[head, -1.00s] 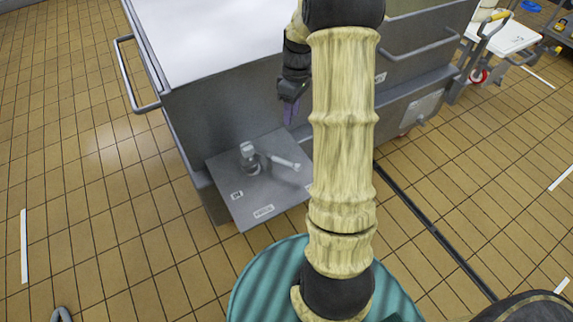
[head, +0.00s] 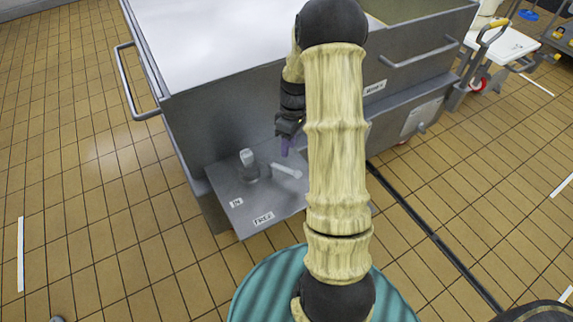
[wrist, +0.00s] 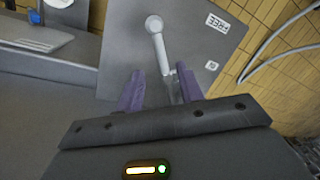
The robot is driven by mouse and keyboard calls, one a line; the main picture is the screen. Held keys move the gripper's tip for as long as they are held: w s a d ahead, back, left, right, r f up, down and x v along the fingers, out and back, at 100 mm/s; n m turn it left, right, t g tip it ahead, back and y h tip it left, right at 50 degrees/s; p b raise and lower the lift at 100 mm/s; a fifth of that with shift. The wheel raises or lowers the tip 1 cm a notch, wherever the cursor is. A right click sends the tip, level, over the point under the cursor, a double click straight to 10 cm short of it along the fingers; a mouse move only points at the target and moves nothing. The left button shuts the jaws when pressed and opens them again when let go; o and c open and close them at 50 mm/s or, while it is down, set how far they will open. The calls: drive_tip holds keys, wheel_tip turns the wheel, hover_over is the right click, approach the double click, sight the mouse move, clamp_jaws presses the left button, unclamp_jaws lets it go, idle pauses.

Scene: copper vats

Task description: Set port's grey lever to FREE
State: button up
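The grey lever (head: 287,171) lies over a square grey plate (head: 225,188) on the vat's side. Its bar points right in the head view, towards neither readable label. A short upright post (head: 247,158) stands at its left. The plate carries a FREE label (head: 263,218) and an IN label (head: 236,203). In the wrist view the lever's pale bar (wrist: 158,45) runs up to a round end, with the FREE label (wrist: 217,22) to its right. My gripper (wrist: 160,88) is open, its purple fingers on either side of the bar's lower end in the picture. Contact cannot be told.
The large grey vat (head: 220,110) stands behind the plate, with a bar handle (head: 128,85) at its left and another (head: 420,50) on its front. A white-topped trolley (head: 505,42) stands at the far right. The tiled floor at left is clear.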

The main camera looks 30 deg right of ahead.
sight(274, 165)
drive_tip(key=f, duration=0.2)
drive_tip(key=a+f, duration=0.1)
drive_tip(key=f, duration=0.2)
drive_tip(key=s+f, duration=0.1)
drive_tip(key=f, duration=0.2)
drive_tip(key=shift+a+b, duration=0.15)
drive_tip(key=shift+b, duration=0.25)
drive_tip(key=shift+c, duration=0.3)
clamp_jaws()
